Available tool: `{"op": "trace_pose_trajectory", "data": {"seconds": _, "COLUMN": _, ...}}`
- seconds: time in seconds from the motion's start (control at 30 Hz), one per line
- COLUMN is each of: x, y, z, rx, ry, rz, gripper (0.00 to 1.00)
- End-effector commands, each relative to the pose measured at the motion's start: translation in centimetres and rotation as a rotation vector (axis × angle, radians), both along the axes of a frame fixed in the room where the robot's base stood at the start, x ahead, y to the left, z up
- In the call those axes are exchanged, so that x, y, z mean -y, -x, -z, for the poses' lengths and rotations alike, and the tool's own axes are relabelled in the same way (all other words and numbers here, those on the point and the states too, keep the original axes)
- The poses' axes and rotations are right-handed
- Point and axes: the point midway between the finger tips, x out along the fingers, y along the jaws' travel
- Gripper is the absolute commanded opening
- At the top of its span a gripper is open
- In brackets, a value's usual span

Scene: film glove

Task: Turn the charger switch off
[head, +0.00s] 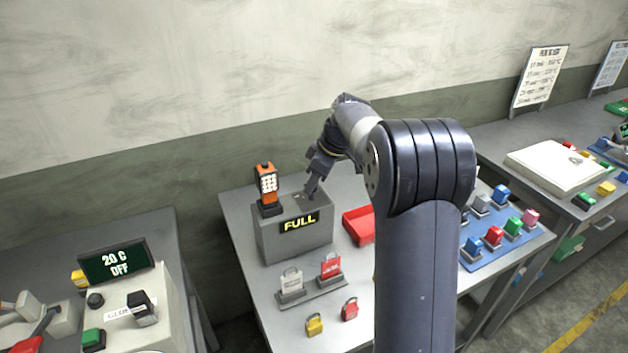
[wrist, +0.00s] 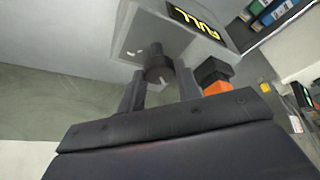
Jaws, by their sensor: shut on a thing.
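The charger (head: 290,241) is a grey box on the middle table with a yellow "FULL" display (head: 299,221) on its front. It also shows in the wrist view (wrist: 150,38). An orange and black handheld device (head: 267,186) stands upright at the left of its top. My gripper (head: 309,190) is at the right of the top. In the wrist view its fingers (wrist: 160,90) are shut on a dark round knob, the charger switch (wrist: 157,70). In the head view the fingers mostly hide the switch. Its setting cannot be read.
A red tray (head: 358,226) lies right of the charger. Padlocks and tags on stands (head: 310,284) are in front of it. A blue board (head: 505,240) with coloured blocks is at the right.

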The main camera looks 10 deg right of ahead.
Motion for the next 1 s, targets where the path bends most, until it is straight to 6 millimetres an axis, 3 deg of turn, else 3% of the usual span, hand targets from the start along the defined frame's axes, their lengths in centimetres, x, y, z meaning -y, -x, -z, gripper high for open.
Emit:
{"op": "trace_pose_trajectory", "data": {"seconds": 0.47, "x": 0.04, "y": 0.0, "z": 0.05, "rx": -0.001, "ry": 0.001, "rz": -0.013, "gripper": 0.09}}
{"op": "trace_pose_trajectory", "data": {"seconds": 0.5, "x": 0.04, "y": 0.0, "z": 0.05, "rx": -0.001, "ry": 0.001, "rz": -0.013, "gripper": 0.35}}
{"op": "trace_pose_trajectory", "data": {"seconds": 0.73, "x": 0.03, "y": 0.0, "z": 0.04, "rx": -0.001, "ry": 0.001, "rz": -0.012, "gripper": 0.53}}
{"op": "trace_pose_trajectory", "data": {"seconds": 1.0, "x": 0.1, "y": 0.02, "z": -0.15, "rx": 0.0, "ry": 0.0, "rz": -0.012, "gripper": 0.54}}
